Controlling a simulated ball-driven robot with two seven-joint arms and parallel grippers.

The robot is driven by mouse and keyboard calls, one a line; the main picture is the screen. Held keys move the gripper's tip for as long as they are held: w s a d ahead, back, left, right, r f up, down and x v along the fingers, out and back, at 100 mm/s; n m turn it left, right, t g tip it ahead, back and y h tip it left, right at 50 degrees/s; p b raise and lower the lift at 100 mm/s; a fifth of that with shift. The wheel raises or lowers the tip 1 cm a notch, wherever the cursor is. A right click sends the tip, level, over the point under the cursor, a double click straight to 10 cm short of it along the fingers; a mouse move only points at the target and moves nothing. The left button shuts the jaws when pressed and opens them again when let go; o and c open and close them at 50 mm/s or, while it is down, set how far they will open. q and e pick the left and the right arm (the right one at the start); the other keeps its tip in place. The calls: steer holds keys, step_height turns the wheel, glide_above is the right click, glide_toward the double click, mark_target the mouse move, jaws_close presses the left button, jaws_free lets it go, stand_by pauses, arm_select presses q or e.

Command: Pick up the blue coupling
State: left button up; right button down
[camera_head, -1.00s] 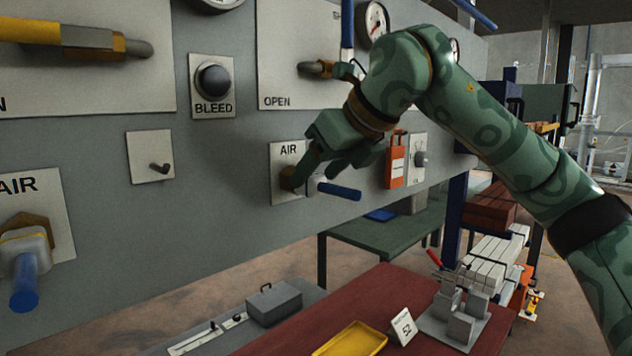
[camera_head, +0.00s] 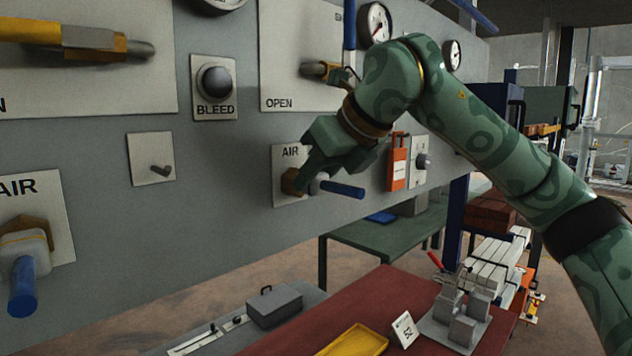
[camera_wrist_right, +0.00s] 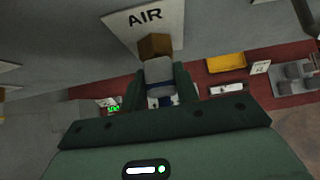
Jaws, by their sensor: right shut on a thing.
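The blue coupling (camera_head: 342,190) has a grey body and a blue tail. It sits at the brass fitting (camera_head: 291,182) on the AIR plate of the grey panel, with its blue tail pointing right. My right gripper (camera_head: 317,182) is shut on its grey body, and the fingers hide part of it. In the right wrist view the coupling's grey body (camera_wrist_right: 158,71) is between the two green fingers (camera_wrist_right: 160,88), up against the brass fitting (camera_wrist_right: 155,46). Whether it is still joined to the fitting I cannot tell. My left gripper is not in view.
Another blue-tailed coupling (camera_head: 22,285) sits at a second AIR plate at the left. An empty peg plate (camera_head: 151,160), a BLEED knob (camera_head: 214,83) and an orange tag (camera_head: 398,165) are on the panel. Below are a red bench (camera_head: 385,292) and a yellow tray (camera_head: 354,341).

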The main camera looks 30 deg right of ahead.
step_height(320, 180, up, 7)
steer(key=shift+s+f, duration=0.1)
steer(key=shift+f, duration=0.1)
steer(key=s+d, duration=0.1)
steer(key=s, duration=0.1)
steer(key=s+d+b, duration=0.1)
steer(key=s, duration=0.2)
steer(key=s+d+b, duration=0.1)
steer(key=s, duration=0.1)
steer(key=shift+s+f, duration=0.2)
steer(key=shift+s, duration=0.15)
steer(key=s+d, duration=0.2)
steer(key=s, duration=0.5)
steer(key=s+d+p, duration=0.1)
steer(key=s+d, duration=0.2)
steer(key=s, duration=0.5)
steer(key=shift+s, duration=0.3)
steer(key=shift+w+d+r, duration=0.1)
